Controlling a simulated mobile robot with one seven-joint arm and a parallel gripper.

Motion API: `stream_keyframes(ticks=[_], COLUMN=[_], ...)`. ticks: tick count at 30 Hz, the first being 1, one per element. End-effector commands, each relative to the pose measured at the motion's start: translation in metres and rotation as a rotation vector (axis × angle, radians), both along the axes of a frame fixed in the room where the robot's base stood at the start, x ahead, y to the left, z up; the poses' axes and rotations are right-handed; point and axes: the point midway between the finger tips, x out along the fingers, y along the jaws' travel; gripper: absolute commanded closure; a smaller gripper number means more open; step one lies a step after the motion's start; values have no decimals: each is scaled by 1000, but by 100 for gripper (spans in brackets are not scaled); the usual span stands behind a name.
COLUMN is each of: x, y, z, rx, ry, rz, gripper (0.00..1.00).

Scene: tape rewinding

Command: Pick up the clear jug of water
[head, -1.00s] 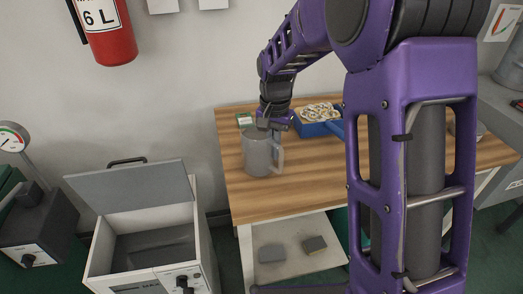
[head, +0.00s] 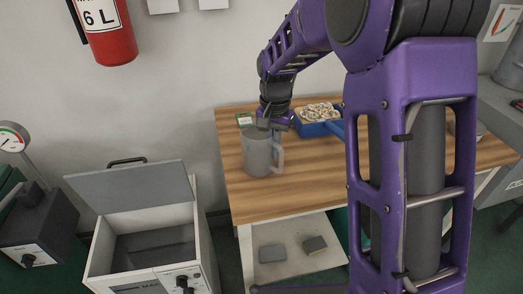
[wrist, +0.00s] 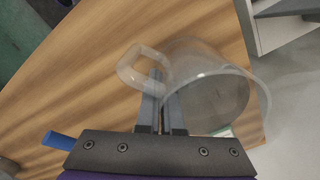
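The clear jug (head: 259,156) stands upright on the wooden table near its left end, its handle to the right in the head view. In the wrist view I look down on the jug (wrist: 222,92), with its handle to the left. My gripper (wrist: 163,76) points down at the jug's rim beside the handle. Its two fingers are close together, shut on the jug's wall, with the handle to their left. In the head view my gripper (head: 272,124) is at the jug's top; its fingertips are hard to make out. I cannot tell the water level.
A blue tray (head: 318,127) with pale pieces lies behind and right of the jug on the wooden table (head: 290,201). A small green-and-white item (head: 244,119) lies at the back left. An open-lidded grey box (head: 150,246) stands left of the table. The table front is clear.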

Motion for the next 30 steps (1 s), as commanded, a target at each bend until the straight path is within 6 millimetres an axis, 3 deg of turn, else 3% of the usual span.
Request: stream_keyframes(ticks=[11, 24, 30], x=[1, 1, 1], y=[-1, 0, 0], z=[6, 82, 99], rx=[-1, 2, 2], ry=[-2, -5, -3], rz=[0, 0, 0], gripper=[100, 100, 100])
